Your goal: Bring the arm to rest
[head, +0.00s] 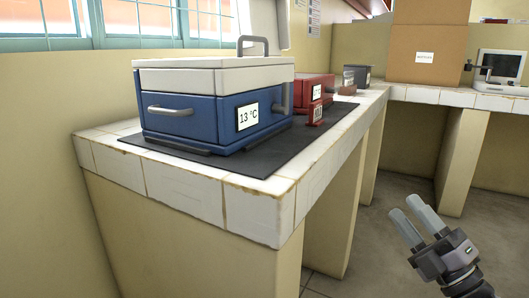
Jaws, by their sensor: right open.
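My right gripper (418,222) is in the lower right of the head view. Its two pale fingers are apart with nothing between them, and it hangs in free space over the floor, clear of the bench. My left gripper is not in this view. A blue incubator box (190,108) with a white lid and a label reading 13 °C stands on a dark mat (258,164) on the tiled bench (240,205). The lid looks shut.
Behind the blue box stand a red box (309,92) and a dark grey container (358,75). A large cardboard box (428,42) and a device with a screen (501,68) are on the far counter. The floor (385,215) between bench and gripper is clear.

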